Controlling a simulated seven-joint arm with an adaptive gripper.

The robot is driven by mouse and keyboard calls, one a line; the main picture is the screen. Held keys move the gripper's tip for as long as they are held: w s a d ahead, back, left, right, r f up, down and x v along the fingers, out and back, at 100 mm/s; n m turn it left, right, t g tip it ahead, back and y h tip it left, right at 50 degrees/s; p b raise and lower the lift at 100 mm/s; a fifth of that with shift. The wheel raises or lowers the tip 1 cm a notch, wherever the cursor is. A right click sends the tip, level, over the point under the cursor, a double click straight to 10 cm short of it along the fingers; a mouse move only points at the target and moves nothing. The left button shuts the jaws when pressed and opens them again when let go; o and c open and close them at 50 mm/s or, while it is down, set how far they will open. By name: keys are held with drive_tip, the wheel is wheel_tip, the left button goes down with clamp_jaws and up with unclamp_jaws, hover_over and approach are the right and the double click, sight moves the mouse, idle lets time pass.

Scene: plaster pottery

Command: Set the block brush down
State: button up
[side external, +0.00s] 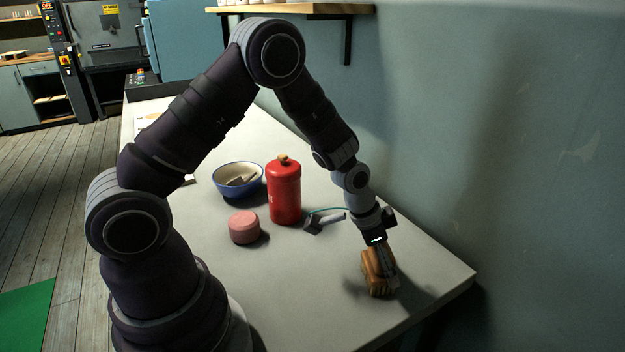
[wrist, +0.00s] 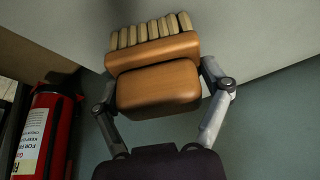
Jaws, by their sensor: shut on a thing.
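The block brush (side external: 376,274) has an orange-brown wooden body with pale bristle tufts. It is near the right end of the table in the side view. In the wrist view the brush (wrist: 158,88) sits between the fingers, with its bristles pointing away from the gripper. My gripper (side external: 385,262) is shut on it from above; both fingers also show in the wrist view (wrist: 160,95), one on each side of the wooden body. The brush is at or close above the tabletop; I cannot tell whether it touches.
A red bottle-like canister (side external: 284,192), a pink cylinder (side external: 244,228), a blue-rimmed bowl (side external: 228,189) and a small grey tool (side external: 325,222) stand left of the brush on the pale table (side external: 300,290). The table's right corner and the wall are close by. The front of the table is clear.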

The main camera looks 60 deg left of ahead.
drive_tip(key=o, duration=1.2)
drive_tip(key=shift+c, duration=0.2)
drive_tip(key=d+v, duration=0.1)
drive_tip(key=v, duration=1.3)
drive_tip(key=s+r+n+y, duration=0.1)
drive_tip(key=s+r+n, duration=0.1)
drive_tip(key=s, duration=0.3)
drive_tip(key=s+r+n+t, duration=0.1)
drive_tip(key=s+r+n, duration=0.1)
drive_tip(key=s+r, duration=0.2)
drive_tip(key=shift+s+a+n+y, duration=0.3)
drive_tip(key=shift+s+a+y, duration=0.1)
drive_tip(key=shift+s, duration=0.3)
